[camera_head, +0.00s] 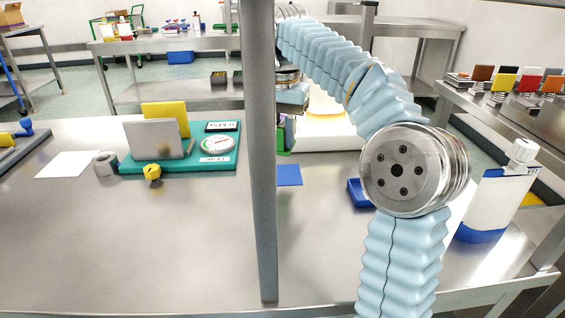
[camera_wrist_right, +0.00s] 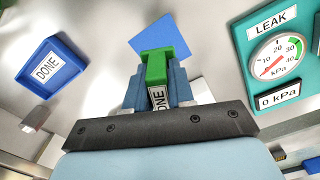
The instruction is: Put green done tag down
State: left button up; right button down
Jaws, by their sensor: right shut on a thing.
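The green tag (camera_wrist_right: 155,64), with a white label reading "ONE" in part, is held between the blue fingers of my right gripper (camera_wrist_right: 158,92). In the head view the right gripper (camera_head: 287,121) is partly hidden behind a grey post, and a bit of the green tag (camera_head: 284,145) shows below it. A blue square (camera_wrist_right: 165,37) lies on the table beyond the tag in the wrist view; it also shows in the head view (camera_head: 289,175). A blue tray labelled DONE (camera_wrist_right: 65,87) is to the left in the wrist view. My left gripper is not in view.
A teal board (camera_wrist_right: 283,98) carries a LEAK gauge; it also shows in the head view (camera_head: 135,168). A grey post (camera_head: 262,220) stands in front. A white bottle (camera_head: 495,200) is at the right. The front left table is clear.

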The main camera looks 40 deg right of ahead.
aim_at(282, 177)
notch_tip(282, 177, down, 7)
jog(key=shift+r, duration=0.1)
dwell(0.3)
jog(key=shift+f, duration=0.2)
jog(key=c, duration=1)
grip_release()
jog(key=shift+r, duration=0.1)
notch_tip(282, 177, up, 8)
jog(key=shift+f, duration=0.15)
